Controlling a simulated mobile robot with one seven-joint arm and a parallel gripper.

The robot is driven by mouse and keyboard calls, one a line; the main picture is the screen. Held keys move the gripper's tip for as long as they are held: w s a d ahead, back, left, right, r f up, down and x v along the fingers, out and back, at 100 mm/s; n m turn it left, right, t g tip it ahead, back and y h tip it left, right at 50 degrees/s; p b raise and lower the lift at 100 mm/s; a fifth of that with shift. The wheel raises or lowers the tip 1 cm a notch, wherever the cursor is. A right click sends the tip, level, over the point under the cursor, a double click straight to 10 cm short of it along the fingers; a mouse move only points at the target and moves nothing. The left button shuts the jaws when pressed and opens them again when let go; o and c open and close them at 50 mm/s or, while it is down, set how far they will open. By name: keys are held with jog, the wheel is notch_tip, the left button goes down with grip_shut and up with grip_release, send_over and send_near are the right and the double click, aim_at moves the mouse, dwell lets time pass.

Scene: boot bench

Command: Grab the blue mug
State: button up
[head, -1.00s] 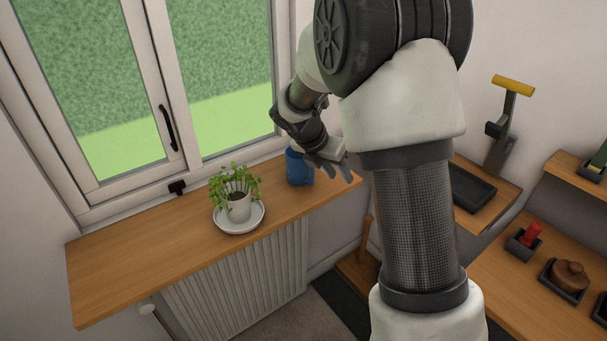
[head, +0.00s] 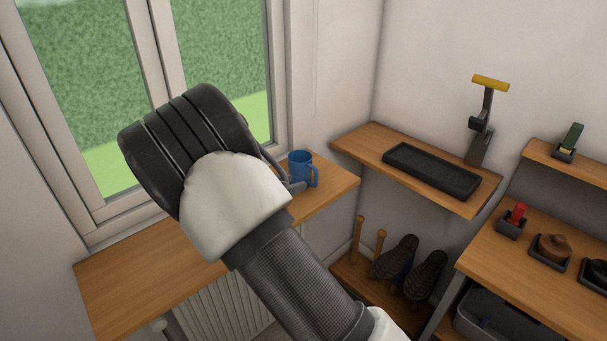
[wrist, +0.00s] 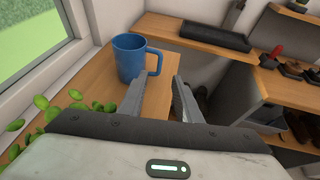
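The blue mug (head: 301,170) stands upright near the right end of the wooden windowsill (head: 335,187), its handle to the right. In the wrist view the mug (wrist: 130,62) is just beyond my gripper (wrist: 159,84). The fingers are apart with nothing between their tips. The left fingertip overlaps the mug's lower side, and the handle lies ahead of the gap. I cannot tell whether a finger touches the mug. In the head view my arm hides most of the gripper; a grey finger shows beside the mug's base.
Plant leaves (wrist: 40,103) are close at the left in the wrist view; my arm hides the plant in the head view. A shelf with a black tray (head: 432,170) is to the right. The window (head: 225,60) is behind the sill.

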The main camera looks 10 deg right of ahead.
aim_at(315, 177)
jog(key=p+x, duration=0.1)
jog(key=x, duration=1.2)
jog(key=shift+f+p, duration=0.15)
jog(key=shift+p, duration=0.15)
grip_shut()
